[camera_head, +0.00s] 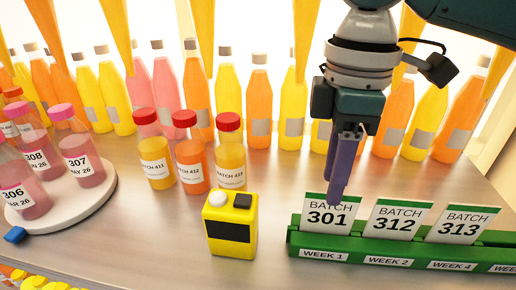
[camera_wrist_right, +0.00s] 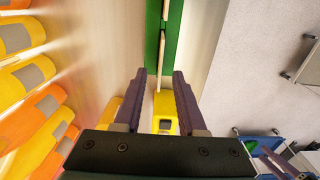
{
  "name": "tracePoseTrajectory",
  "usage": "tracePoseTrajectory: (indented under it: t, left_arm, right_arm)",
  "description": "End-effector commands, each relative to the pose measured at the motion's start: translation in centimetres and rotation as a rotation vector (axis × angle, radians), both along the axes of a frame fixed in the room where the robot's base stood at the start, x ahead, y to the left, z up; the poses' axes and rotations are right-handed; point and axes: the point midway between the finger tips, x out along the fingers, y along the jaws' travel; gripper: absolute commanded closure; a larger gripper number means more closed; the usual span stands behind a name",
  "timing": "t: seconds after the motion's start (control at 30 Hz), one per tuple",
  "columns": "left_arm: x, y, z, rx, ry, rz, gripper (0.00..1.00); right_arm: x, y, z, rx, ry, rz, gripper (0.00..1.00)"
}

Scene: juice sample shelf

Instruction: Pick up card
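A green card rack (camera_head: 300,240) stands at the right of the counter in the head view. It holds upright white cards: batch 301 (camera_head: 328,217), batch 312 (camera_head: 397,222) and batch 313 (camera_head: 465,226). My right gripper (camera_head: 338,195) points down at the top of the batch 301 card, its purple fingers overlapping that card's upper edge in the picture. In the right wrist view the fingers (camera_wrist_right: 159,74) are apart, with a thin white card edge (camera_wrist_right: 158,80) between them and no clear contact. The rack (camera_wrist_right: 153,40) runs upward there.
A yellow device (camera_head: 231,232) stands left of the rack. Behind it are red-capped batch bottles (camera_head: 191,160). A round white tray (camera_head: 95,195) with pink bottles is at far left. Tall juice bottles (camera_head: 259,105) line the back. Bare counter (camera_head: 130,235) lies between tray and device.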

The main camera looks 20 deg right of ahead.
Motion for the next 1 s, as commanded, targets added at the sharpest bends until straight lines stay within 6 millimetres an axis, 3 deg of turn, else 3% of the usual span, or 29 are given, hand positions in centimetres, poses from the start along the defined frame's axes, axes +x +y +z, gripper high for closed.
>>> tracePoseTrajectory:
  t: [0.1, 0.23, 0.53, 0.87, 1.0]
  left_arm:
    - [0.0, 0.0, 1.7, 0.001, 0.001, -0.001, 0.50]
    - [0.0, 0.0, 1.8, 0.000, 0.001, -0.001, 0.50]
    - [-0.1, 0.0, 1.7, 0.000, 0.002, -0.001, 0.50]
    - [-0.1, -0.3, 1.6, -0.009, 0.004, 0.004, 0.50]
    - [-0.1, -0.3, 1.6, -0.010, 0.005, 0.005, 0.50]
  right_arm:
    - [-0.5, -0.4, -1.5, -0.002, 0.007, -0.001, 0.60]
    - [-0.4, -0.3, -3.5, -0.002, 0.003, 0.000, 0.60]
    - [-0.3, -0.3, -4.1, -0.002, -0.001, 0.002, 0.61]
    - [-0.3, -0.3, -4.1, -0.002, -0.001, 0.001, 0.98]
    - [-0.3, -0.3, -4.1, -0.002, -0.001, 0.001, 1.00]
